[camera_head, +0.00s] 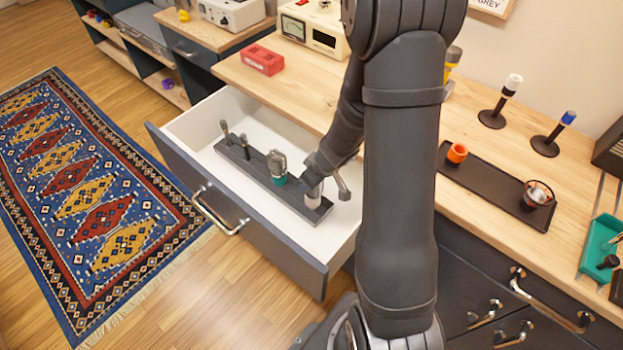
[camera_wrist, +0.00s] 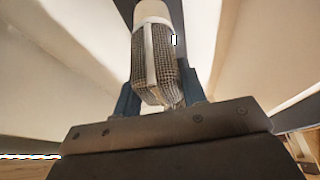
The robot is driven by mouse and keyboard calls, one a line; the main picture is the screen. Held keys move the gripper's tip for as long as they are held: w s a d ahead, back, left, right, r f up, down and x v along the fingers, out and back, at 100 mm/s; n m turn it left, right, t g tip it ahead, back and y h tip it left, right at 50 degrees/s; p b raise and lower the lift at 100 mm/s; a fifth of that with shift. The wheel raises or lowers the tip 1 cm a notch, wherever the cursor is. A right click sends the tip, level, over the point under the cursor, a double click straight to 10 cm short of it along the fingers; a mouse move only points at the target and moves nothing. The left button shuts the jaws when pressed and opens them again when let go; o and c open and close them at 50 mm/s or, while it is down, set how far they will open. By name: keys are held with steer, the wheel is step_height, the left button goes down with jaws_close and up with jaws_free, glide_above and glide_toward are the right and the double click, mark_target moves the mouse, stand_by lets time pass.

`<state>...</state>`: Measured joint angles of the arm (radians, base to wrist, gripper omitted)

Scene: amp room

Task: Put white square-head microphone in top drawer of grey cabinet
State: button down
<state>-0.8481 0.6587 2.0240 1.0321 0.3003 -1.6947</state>
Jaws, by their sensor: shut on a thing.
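The white square-head microphone (camera_head: 313,199) is upright at the right end of a dark rack (camera_head: 258,168) inside the open top drawer (camera_head: 198,120) of the grey cabinet. My gripper (camera_head: 314,182) is shut on its head from above. In the wrist view, the microphone's mesh head (camera_wrist: 154,72) sits between the blue fingers, with its white body beyond. I cannot tell whether its lower end touches the rack or goes into a slot. A teal-based microphone (camera_head: 277,166) and thinner dark microphones (camera_head: 244,146) stand in the rack to the left.
The wooden worktop behind holds a red block (camera_head: 262,60) and a cream meter box (camera_head: 315,27). A patterned rug (camera_head: 95,195) covers the floor left of the drawer.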

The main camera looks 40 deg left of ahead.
steer(key=shift+f, duration=0.2)
steer(key=shift+f, duration=0.4)
steer(key=c, duration=0.9)
jaws_free()
steer(key=shift+r, duration=0.5)
steer(key=v, duration=1.2)
steer(key=shift+r, duration=0.15)
steer(key=shift+a, duration=0.1)
